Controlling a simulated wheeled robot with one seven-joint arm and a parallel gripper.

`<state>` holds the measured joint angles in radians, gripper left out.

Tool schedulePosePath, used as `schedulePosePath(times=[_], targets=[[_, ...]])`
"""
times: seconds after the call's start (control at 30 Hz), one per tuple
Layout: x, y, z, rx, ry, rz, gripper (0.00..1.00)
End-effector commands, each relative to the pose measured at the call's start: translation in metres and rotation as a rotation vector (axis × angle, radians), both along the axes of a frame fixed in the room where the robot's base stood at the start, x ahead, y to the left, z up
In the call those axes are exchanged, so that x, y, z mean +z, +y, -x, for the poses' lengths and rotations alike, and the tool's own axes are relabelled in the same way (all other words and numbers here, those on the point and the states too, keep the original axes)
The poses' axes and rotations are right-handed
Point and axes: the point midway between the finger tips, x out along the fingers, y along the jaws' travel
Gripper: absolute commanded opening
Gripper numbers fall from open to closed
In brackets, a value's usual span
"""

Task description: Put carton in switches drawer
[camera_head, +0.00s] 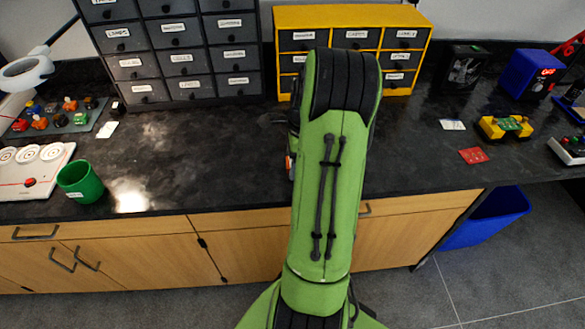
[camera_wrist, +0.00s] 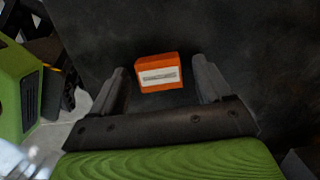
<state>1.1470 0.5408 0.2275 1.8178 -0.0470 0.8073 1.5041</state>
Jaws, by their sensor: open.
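The carton, a small orange box (camera_wrist: 158,68) with a white label, lies on the dark bench top in the wrist view. My gripper (camera_wrist: 160,80) is open, with one finger on each side of the carton and gaps between; I cannot tell its height above the bench. In the head view my green arm hides most of that spot; a bit of orange shows at its left edge. A grey drawer cabinet (camera_head: 158,54) and a yellow cabinet with dark drawers (camera_head: 350,15) stand at the back, drawers seemingly shut. The labels are too small to tell which drawer is for switches.
A green cup (camera_head: 80,183) and a tray of small colored parts (camera_head: 62,132) are at left. A yellow device (camera_head: 492,128), a red card (camera_head: 473,156) and a blue box (camera_head: 531,75) are at right. The bench (camera_head: 215,150) left of my arm is clear.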

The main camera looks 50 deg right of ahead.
Motion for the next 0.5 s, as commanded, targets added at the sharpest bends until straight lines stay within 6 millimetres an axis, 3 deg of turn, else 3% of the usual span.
schedulePosePath(times=[0.07,0.5], targets=[[0.0013,0.0002,0.0002,0.0,0.001,-0.001,0.79],[0.002,0.0002,0.0003,0.0,0.001,-0.001,0.15]])
